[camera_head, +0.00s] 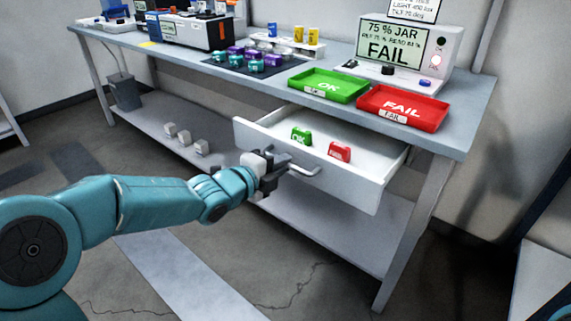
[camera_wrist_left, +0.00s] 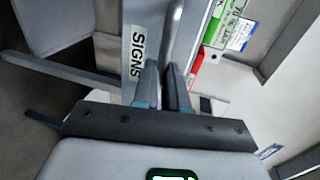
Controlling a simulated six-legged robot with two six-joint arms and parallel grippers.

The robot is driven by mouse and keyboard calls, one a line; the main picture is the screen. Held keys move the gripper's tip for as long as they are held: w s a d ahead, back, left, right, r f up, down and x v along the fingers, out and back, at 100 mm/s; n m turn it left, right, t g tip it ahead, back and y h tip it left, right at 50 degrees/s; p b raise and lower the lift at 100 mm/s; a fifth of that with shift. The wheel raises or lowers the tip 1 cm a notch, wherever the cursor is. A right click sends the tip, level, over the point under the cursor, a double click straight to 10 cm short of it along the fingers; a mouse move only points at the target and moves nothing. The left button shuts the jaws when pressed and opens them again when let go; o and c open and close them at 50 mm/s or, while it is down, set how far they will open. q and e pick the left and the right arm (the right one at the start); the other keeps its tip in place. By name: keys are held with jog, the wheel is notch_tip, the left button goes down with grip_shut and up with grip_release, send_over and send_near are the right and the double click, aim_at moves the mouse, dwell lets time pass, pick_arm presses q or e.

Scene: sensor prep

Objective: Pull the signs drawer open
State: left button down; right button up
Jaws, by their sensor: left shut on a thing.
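The signs drawer (camera_head: 350,186) under the bench stands pulled out, so its white inside shows. A green OK sign (camera_head: 301,137) and a red FAIL sign (camera_head: 340,151) stand inside it. My left gripper (camera_head: 284,168) is shut on the drawer's metal handle (camera_head: 308,173), at its left part. In the left wrist view the gripper's fingers (camera_wrist_left: 164,92) close around the handle bar (camera_wrist_left: 173,35), beside the SIGNS label (camera_wrist_left: 137,50) on the drawer front. My right gripper is not in view.
A green OK tray (camera_head: 329,94) and a red FAIL tray (camera_head: 405,118) sit on the bench top above the drawer. Several coloured jars stand on a dark mat (camera_head: 228,69). A lower shelf (camera_head: 170,112) holds small grey blocks. Open floor lies in front.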

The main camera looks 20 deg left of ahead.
pick_arm(q)
jog(key=shift+f+b+v, duration=0.15)
jog(key=shift+b+v, duration=0.05)
jog(key=shift+v, duration=0.5)
jog(key=shift+f+b+v, duration=0.15)
jog(key=shift+b+v, duration=0.05)
jog(key=shift+v, duration=0.45)
jog(key=shift+s, duration=0.1)
jog(key=c, duration=1.2)
grip_release()
jog(key=p+v, duration=0.3)
jog(key=v, duration=1.3)
jog(key=shift+s+p, duration=0.25)
jog(key=shift+p, duration=0.15)
